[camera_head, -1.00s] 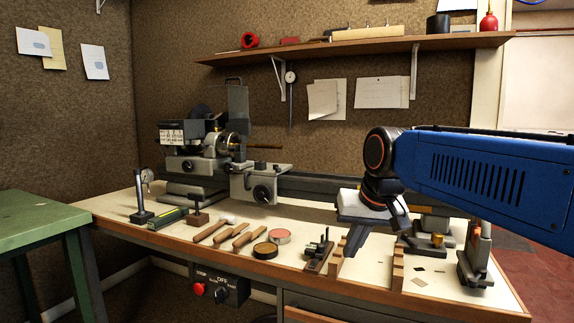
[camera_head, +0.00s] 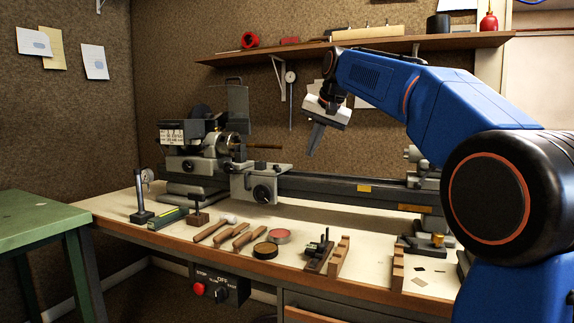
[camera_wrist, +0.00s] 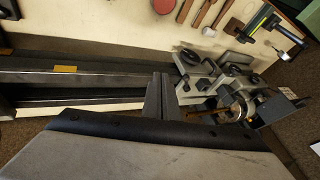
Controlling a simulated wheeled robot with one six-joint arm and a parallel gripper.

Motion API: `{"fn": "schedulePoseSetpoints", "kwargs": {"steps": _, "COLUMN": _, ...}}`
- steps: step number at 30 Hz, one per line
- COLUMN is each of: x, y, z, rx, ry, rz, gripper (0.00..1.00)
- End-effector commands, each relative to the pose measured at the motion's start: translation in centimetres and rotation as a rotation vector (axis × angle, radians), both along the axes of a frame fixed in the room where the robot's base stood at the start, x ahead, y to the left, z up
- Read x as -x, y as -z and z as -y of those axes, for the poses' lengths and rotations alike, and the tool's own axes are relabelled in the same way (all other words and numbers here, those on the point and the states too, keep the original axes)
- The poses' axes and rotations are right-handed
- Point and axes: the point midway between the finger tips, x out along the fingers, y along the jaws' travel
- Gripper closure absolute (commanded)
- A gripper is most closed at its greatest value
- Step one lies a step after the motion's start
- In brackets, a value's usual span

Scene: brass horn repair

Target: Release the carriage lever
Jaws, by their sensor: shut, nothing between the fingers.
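The lathe carriage (camera_head: 262,184) sits on the grey lathe bed (camera_head: 320,186), with a round handwheel on its front. The carriage also shows in the wrist view (camera_wrist: 205,84), just right of my fingertips in that picture. I cannot make out the carriage lever clearly in either view. My gripper (camera_head: 310,153) is shut and empty, raised above the bed, to the right of the carriage in the head view, with its fingers pointing down. In the wrist view its fingers (camera_wrist: 160,80) overlap the bed and hide part of it.
The headstock and chuck (camera_head: 228,146) stand left of the carriage. A wooden shelf (camera_head: 360,48) runs along the wall above. Wooden-handled tools (camera_head: 228,236), round tins (camera_head: 265,250) and a wooden rack (camera_head: 340,256) lie along the bench front. A green table (camera_head: 30,215) stands at left.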

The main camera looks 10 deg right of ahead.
Motion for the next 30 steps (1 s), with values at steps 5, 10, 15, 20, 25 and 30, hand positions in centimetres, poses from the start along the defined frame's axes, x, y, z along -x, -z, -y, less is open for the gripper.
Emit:
{"fn": "schedulePoseSetpoints", "kwargs": {"steps": 5, "x": -3.2, "y": -1.4, "z": -0.1, "rx": -0.028, "ry": 0.023, "rz": 0.007, "gripper": 1.00}}
{"fn": "schedulePoseSetpoints", "kwargs": {"steps": 10, "x": -4.5, "y": -2.0, "z": -0.2, "rx": -0.042, "ry": 0.034, "rz": 0.010, "gripper": 1.00}}
{"fn": "schedulePoseSetpoints", "kwargs": {"steps": 15, "x": -4.7, "y": -2.2, "z": -0.2, "rx": -0.045, "ry": 0.037, "rz": 0.011, "gripper": 1.00}}
{"fn": "schedulePoseSetpoints", "kwargs": {"steps": 20, "x": -4.7, "y": -2.1, "z": -0.2, "rx": -0.044, "ry": 0.036, "rz": 0.010, "gripper": 1.00}}
{"fn": "schedulePoseSetpoints", "kwargs": {"steps": 25, "x": -4.9, "y": -1.8, "z": -0.2, "rx": -0.045, "ry": 0.036, "rz": 0.009, "gripper": 1.00}}
{"fn": "schedulePoseSetpoints", "kwargs": {"steps": 30, "x": -5.8, "y": -0.3, "z": -0.5, "rx": -0.044, "ry": 0.036, "rz": 0.008, "gripper": 1.00}}
